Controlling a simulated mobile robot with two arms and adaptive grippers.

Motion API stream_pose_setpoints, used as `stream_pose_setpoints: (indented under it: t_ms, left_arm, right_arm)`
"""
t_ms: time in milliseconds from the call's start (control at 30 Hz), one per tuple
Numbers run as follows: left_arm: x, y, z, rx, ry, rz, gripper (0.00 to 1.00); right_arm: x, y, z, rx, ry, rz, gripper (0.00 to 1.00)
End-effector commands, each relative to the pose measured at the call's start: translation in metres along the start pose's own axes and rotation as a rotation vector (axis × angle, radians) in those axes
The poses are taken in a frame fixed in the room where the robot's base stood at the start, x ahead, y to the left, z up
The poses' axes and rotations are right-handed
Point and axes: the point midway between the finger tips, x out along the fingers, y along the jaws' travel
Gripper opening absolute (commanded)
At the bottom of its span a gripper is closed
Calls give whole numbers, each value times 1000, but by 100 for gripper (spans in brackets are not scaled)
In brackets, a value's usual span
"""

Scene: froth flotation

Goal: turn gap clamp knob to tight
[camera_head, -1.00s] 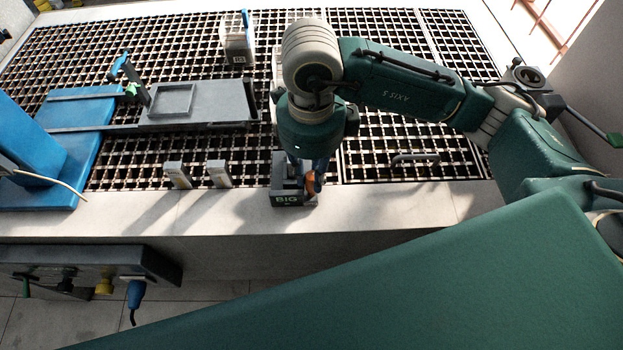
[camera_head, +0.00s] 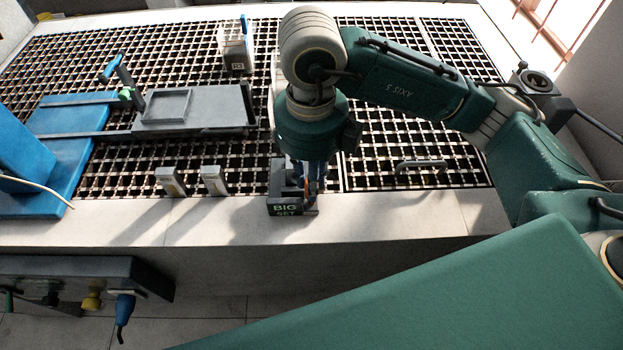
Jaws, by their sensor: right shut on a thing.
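A small dark block (camera_head: 282,208) lettered BIG and SET stands at the front edge of the grating. My right gripper (camera_head: 311,184) reaches straight down at its right side. It is shut on a small orange piece there, mostly hidden between the blue fingers. At the left, an upright clamp post (camera_head: 130,88) carries a blue knob-like part (camera_head: 111,67) and a green part (camera_head: 125,95), beside a grey tray plate (camera_head: 205,108). I cannot tell for certain which part is the gap clamp knob. My left gripper is out of view.
Two small grey blocks (camera_head: 170,182) stand left of the lettered block. A clear box (camera_head: 236,48) stands at the back. A blue machine (camera_head: 72,160) is at the left. A dark panel (camera_head: 75,277) with coloured connectors sits below the pale ledge. The ledge (camera_head: 400,218) is bare at right.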

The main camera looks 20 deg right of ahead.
Motion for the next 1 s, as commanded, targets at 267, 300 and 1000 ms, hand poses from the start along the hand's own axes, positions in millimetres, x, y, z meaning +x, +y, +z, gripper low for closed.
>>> stream_pose_setpoints:
  t_ms: [267, 300, 1000]
  left_arm:
    - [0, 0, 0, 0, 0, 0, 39]
    - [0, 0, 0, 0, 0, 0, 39]
    - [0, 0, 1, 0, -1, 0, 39]
  right_arm:
    - [-2, 0, 2, 4, -7, 0, 0]
    - [-2, 0, 2, 4, -7, 0, 0]
    - [-35, -1, 2, 2, -10, -3, 39]
